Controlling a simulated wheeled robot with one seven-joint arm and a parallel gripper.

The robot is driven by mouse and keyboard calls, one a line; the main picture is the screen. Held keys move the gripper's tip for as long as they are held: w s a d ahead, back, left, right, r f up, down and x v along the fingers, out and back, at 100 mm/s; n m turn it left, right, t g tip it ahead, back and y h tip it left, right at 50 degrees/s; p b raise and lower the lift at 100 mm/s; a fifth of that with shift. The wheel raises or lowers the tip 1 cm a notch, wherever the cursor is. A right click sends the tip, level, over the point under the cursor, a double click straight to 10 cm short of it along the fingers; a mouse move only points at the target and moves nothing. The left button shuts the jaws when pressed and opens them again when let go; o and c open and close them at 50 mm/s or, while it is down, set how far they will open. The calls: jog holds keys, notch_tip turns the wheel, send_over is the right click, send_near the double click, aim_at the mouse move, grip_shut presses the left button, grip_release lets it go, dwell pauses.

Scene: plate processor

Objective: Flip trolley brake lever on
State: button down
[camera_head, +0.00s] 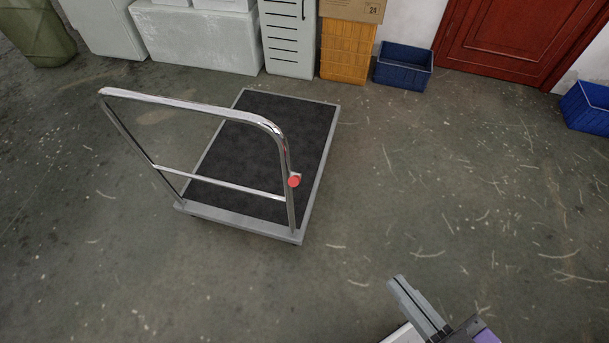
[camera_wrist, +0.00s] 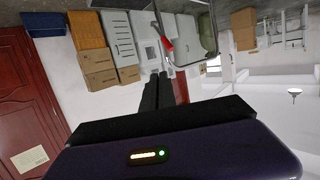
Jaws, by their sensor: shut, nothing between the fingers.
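The trolley has a dark flat deck (camera_head: 262,140) with a grey rim and an upright chrome handle (camera_head: 190,104) on its near side. A red brake lever (camera_head: 294,181) sits on the right post of the handle. The red lever also shows in the wrist view (camera_wrist: 167,46), beyond my fingers, with part of the chrome handle beside it. My gripper (camera_head: 397,282) is at the lower right of the head view, well apart from the trolley. In the wrist view my gripper (camera_wrist: 157,78) is shut and empty, its dark fingers together.
An orange crate (camera_head: 345,52), a blue bin (camera_head: 403,66) and white boxes (camera_head: 197,42) stand along the back wall. A red door (camera_head: 495,42) is at the back right, with another blue bin (camera_head: 588,107) near it. The floor between my gripper and the trolley is clear.

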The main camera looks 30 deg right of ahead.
jog(key=w+d+f+m+b, duration=0.1)
jog(key=w+d+f+m, duration=0.25)
jog(key=w+d, duration=0.45)
jog(key=w+d+f+m+y+b, duration=0.15)
jog(key=w+d+f, duration=0.35)
jog(key=w, duration=0.6)
jog(key=w+d+f+m+h, duration=0.1)
jog(key=w+d+f+m, duration=0.15)
jog(key=w+d, duration=0.65)
jog(key=s+a+r+n+g+y, duration=0.2)
jog(key=a+r+n+y, duration=0.3)
jog(key=a+y, duration=0.5)
jog(key=shift+s+a+r+n+g+y, duration=0.35)
jog(key=shift+s+r+y, duration=0.3)
jog(key=shift+y, duration=0.6)
jog(key=shift+w, duration=0.1)
